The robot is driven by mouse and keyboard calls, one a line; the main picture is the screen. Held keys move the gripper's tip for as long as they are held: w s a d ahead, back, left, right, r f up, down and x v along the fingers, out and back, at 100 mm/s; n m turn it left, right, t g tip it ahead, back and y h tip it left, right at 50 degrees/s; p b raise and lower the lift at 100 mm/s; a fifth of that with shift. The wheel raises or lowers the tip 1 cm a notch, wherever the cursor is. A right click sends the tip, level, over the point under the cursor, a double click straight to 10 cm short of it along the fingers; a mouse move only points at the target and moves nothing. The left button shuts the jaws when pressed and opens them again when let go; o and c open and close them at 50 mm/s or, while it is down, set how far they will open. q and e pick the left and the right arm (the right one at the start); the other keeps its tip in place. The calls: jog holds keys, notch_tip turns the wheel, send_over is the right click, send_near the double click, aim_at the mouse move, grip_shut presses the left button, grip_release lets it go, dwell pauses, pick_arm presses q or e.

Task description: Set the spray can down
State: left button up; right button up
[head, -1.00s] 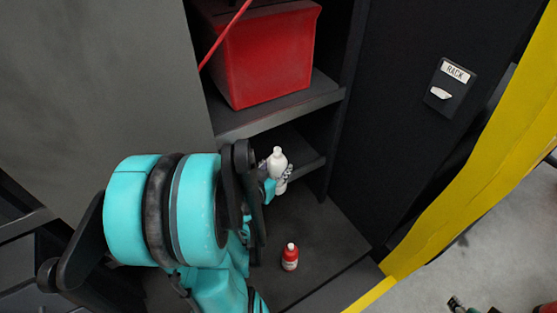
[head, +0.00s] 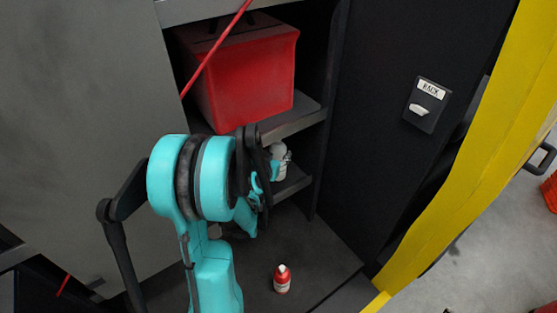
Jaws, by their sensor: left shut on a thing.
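The spray can appears to be the white bottle-like container (head: 279,149) in the head view, upright with a narrow top. My left gripper (head: 283,163) is shut on it, and its grey fingers show around the can's side. The can is inside the dark cabinet, near the low shelf below the red box. Its lower part is mostly hidden by my gripper and arm, so I cannot tell whether its base touches the shelf. My right gripper is not in view.
A red and white bottle (head: 282,279) stands on the cabinet floor, with bare floor around it. A red box (head: 245,80) sits on the shelf (head: 300,122) above. The dark side wall (head: 375,130) carries a RACK label (head: 432,89). A yellow edge (head: 455,160) runs on the right.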

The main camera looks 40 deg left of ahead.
pick_arm(q)
jog(key=shift+w, duration=0.25)
jog(key=f+b, duration=0.1)
jog(key=f, duration=0.1)
jog(key=f+b, duration=0.1)
jog(key=shift+w+a+f, duration=0.2)
jog(key=shift+w+f, duration=0.15)
jog(key=shift+w, duration=0.05)
jog(key=shift+r, duration=0.1)
jog(key=o, duration=1.5)
jog(key=shift+c, duration=0.2)
jog(key=shift+s, duration=0.1)
